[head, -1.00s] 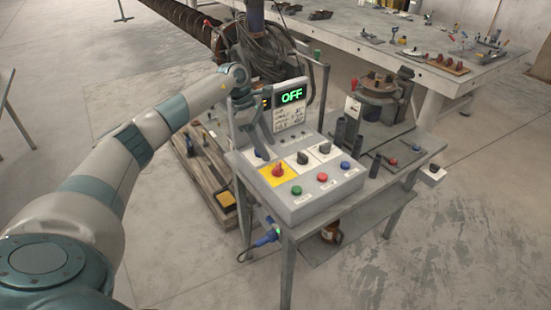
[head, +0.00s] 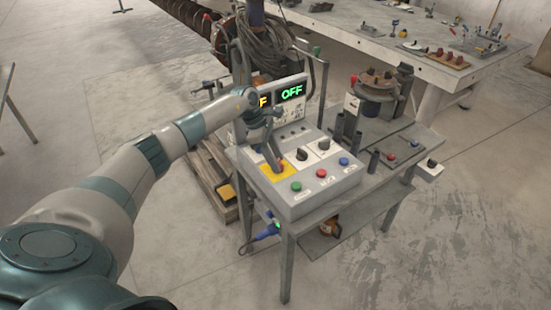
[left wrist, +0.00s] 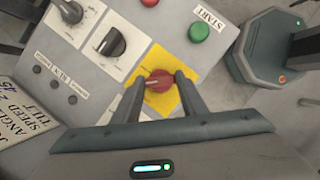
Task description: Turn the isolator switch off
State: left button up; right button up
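The isolator switch is a red rotary knob on a yellow plate (head: 266,169) on the sloped grey control box (head: 325,194). In the head view my left gripper (head: 278,165) is lowered over it and hides most of the knob. The left wrist view shows the red knob (left wrist: 158,81) between the two fingertips of my left gripper (left wrist: 160,80). The fingers stand on either side of it, open, with narrow gaps that look free of contact. The knob's handle lies roughly across the line of the plate's edges. My right gripper is not in view.
Two black selector knobs (head: 302,154) on white plates sit behind the switch. Green (head: 296,187), red (head: 321,173) and blue (head: 344,161) buttons line the box's front. Dark posts stand right of the box.

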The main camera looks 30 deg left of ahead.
pick_arm(q)
jog(key=c, duration=0.5)
jog(key=shift+o, duration=0.2)
jog(key=shift+n, duration=0.4)
jog(key=n+t+b, duration=0.1)
jog(key=n, duration=0.2)
jog(key=shift+s+d+y, duration=0.1)
jog(key=shift+y, duration=0.3)
jog(key=shift+d+n+t+y+b, duration=0.1)
jog(key=shift+n+t+y+b, duration=0.2)
jog(key=shift+n, duration=1)
jog(key=shift+n+t+y+b, duration=0.15)
jog(key=shift+n+t+y, duration=0.25)
jog(key=shift+n, duration=0.9)
jog(key=o, duration=1.1)
jog(key=shift+s, duration=0.1)
jog(key=shift+r, duration=0.1)
